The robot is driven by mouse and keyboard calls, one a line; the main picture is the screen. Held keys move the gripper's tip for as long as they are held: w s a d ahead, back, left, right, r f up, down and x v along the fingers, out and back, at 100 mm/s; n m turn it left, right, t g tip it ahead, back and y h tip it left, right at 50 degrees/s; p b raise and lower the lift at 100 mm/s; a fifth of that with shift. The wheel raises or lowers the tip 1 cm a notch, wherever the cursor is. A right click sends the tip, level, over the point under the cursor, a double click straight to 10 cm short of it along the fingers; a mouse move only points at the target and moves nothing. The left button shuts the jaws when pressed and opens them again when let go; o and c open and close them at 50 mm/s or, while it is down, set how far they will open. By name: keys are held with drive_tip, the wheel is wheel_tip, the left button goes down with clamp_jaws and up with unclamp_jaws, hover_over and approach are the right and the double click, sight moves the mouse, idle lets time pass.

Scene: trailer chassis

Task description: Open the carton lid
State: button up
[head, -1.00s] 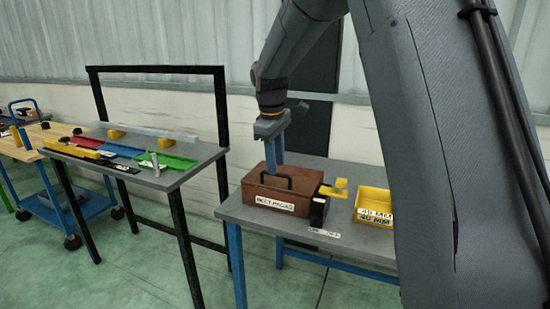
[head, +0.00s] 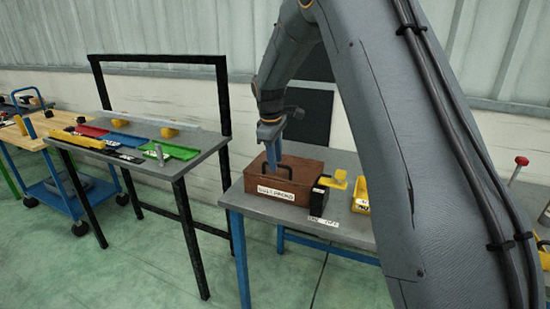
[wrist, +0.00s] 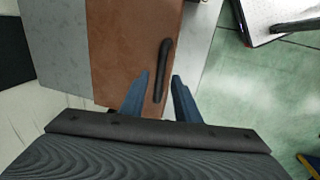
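The brown carton (head: 306,176) stands on a grey-topped bench, with its lid down. A white label (head: 276,193) is on its near face. A black bar handle (head: 286,173) is on the lid near the front edge. My gripper (head: 271,161) points down at this handle, and its fingers cover part of it. In the wrist view, the handle (wrist: 161,72) shows between the two blue fingers of my gripper (wrist: 162,76), with visible gaps on both sides. The fingers are open. I cannot tell how far down over the handle they reach.
A yellow bin (head: 361,195) is partly hidden behind my arm. The grey bench top (head: 244,203) is clear at its front left. A second table (head: 187,170) with coloured trays stands to the left.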

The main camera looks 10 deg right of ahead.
clamp_jaws()
